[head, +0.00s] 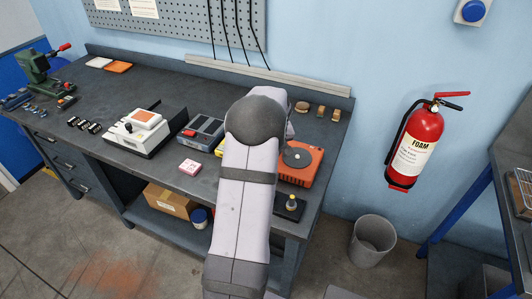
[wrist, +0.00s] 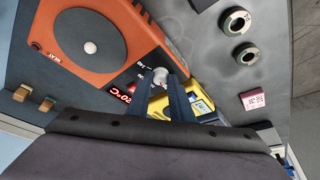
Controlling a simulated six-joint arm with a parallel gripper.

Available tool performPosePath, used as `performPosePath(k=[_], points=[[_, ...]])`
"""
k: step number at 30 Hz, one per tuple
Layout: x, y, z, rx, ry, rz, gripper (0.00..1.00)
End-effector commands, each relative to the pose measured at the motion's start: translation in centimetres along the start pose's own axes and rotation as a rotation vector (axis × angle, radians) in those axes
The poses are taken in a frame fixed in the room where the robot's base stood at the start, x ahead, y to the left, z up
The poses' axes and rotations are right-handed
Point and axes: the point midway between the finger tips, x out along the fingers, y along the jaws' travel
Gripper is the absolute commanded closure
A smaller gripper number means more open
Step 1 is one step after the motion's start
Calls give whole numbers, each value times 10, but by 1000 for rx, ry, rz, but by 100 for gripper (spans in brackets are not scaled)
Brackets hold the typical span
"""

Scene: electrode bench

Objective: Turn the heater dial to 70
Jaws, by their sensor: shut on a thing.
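The heater is an orange box with a round dark plate; it stands at the right end of the bench in the head view (head: 309,172) and fills the upper left of the wrist view (wrist: 60,55). Its pale grey dial (wrist: 160,75) is at the heater's edge in the wrist view. My gripper (wrist: 160,80) is shut on the dial, one dark finger on each side. The heater's red display (wrist: 121,96) is lit beside the left finger and partly covered; its digits look like 20 °C, upside down. In the head view my arm hides the gripper and dial.
A yellow meter (wrist: 201,106) lies close by the right finger. A pink box (wrist: 254,99) lies farther right. A black block with a knobbed post (head: 289,206) stands at the bench's front edge. Small brownish pieces (head: 320,111) lie behind the heater.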

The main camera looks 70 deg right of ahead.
Motion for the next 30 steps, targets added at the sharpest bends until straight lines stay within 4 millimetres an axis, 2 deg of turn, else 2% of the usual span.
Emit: performPosePath(k=[2,3,5,17,23,30], points=[[0,0,0,0,-1,0,100],[0,0,0,0,0,0,75],[0,0,0,0,-1,0,63],[-4,0,0,1,1,1,63],[-22,1,0,-1,3,3,63],[-54,1,0,1,2,2,63]])
